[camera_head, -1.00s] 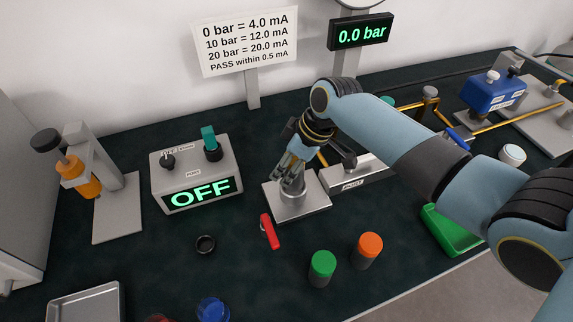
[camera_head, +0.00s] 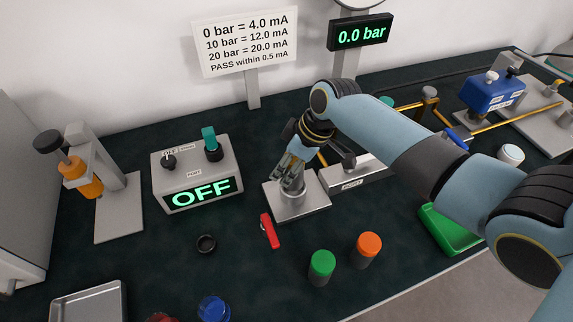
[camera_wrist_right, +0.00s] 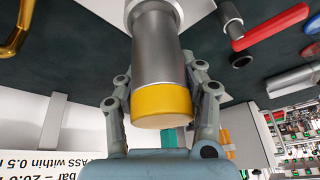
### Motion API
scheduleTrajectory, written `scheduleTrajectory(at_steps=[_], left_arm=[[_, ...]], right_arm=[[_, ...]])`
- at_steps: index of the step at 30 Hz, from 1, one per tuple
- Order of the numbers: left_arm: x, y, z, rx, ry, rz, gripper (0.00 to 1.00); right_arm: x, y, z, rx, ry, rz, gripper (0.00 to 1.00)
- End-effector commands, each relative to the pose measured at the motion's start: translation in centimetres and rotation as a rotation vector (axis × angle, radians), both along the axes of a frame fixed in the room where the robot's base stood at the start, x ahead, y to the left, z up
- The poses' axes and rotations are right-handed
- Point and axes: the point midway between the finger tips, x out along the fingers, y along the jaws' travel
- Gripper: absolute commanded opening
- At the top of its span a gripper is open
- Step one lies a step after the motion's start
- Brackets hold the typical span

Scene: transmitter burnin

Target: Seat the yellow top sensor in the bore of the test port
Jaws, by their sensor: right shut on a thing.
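The yellow top sensor shows in the right wrist view as a grey metal cylinder with a yellow cap (camera_wrist_right: 161,105). My right gripper (camera_wrist_right: 163,88) has its fingers on both sides of it, shut on it. The sensor's far end meets a bright metal part at the top edge of that view; how deep it sits cannot be told. In the head view my right gripper (camera_head: 290,172) points down over the test port (camera_head: 292,203), a short metal cylinder on a square plate (camera_head: 315,206). The fingers mostly hide the sensor there. My left gripper is not in view.
A red handle (camera_head: 269,231) lies just in front of the port plate. A grey box reading OFF (camera_head: 200,190) stands left. A green-topped (camera_head: 322,262) and an orange-topped cylinder (camera_head: 369,244) stand in front. A black ring (camera_head: 206,243) and a metal tray (camera_head: 88,302) are at front left.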

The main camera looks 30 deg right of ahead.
Motion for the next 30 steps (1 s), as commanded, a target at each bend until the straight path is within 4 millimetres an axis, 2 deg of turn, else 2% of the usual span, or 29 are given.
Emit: scheduleTrajectory(at_steps=[30], left_arm=[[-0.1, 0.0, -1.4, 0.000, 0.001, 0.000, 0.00]], right_arm=[[0.1, 0.0, -2.0, 0.001, -0.001, 0.000, 0.00]])
